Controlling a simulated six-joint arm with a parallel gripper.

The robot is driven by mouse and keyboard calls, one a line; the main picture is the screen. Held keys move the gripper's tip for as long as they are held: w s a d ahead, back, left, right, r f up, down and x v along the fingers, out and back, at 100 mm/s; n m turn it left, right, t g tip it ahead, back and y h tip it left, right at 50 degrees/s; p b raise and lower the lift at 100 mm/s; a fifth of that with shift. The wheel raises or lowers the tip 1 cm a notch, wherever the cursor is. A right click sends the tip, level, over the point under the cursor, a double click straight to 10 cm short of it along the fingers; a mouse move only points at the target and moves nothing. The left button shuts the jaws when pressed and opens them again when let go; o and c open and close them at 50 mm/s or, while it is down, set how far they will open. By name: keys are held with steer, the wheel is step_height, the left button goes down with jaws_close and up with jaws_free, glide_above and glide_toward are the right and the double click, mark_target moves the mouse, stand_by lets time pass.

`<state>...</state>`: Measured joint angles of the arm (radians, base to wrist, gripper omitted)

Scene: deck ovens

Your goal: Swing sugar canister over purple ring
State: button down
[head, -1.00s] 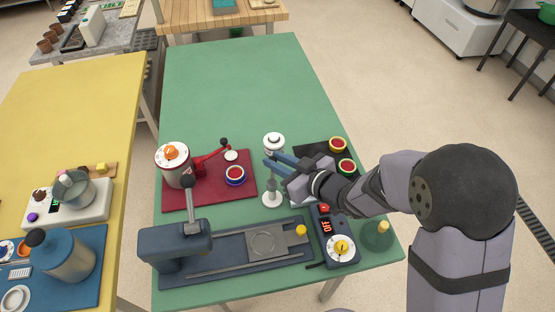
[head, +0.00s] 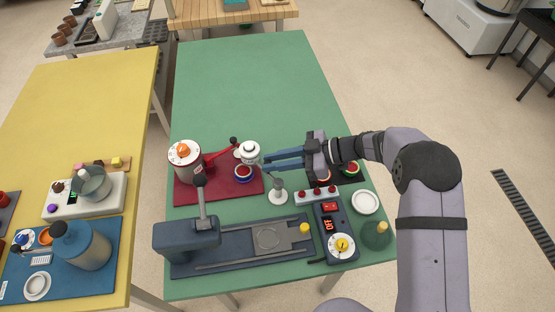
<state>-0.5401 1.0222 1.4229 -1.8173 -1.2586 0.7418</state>
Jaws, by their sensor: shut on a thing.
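The sugar canister (head: 250,151) is white with a dark top knob. It is held up in the air beside a slim post on a round white base (head: 278,196). My gripper (head: 266,161) reaches in from the right with blue fingers, shut at the canister's right side; the exact contact is too small to see. The purple ring (head: 243,178) is a blue-purple band with a red middle on the red mat (head: 218,193). In the head view the canister shows just above the ring and partly overlaps its far edge. Whether it is centred over the ring I cannot tell.
A red and white pot (head: 185,165) with an orange knob and red arm stands left on the mat. A grey slide machine (head: 187,238) and a control box (head: 336,230) lie in front. A white dish (head: 365,202) is at right. The far green table (head: 245,80) is clear.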

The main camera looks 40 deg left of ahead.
steer(key=n+g, duration=0.1)
steer(key=n+g+h+b, duration=0.1)
steer(key=b, duration=0.1)
steer(key=shift+s+a+n+g+h, duration=0.25)
steer(key=shift+s+n+g+h, duration=0.15)
steer(key=shift+r+b, duration=0.1)
steer(key=shift+b, duration=0.2)
steer(key=c, duration=1.6)
jaws_free()
steer(key=shift+s, duration=0.1)
steer(key=shift+b+v, duration=1.35)
steer(key=shift+v, duration=2.3)
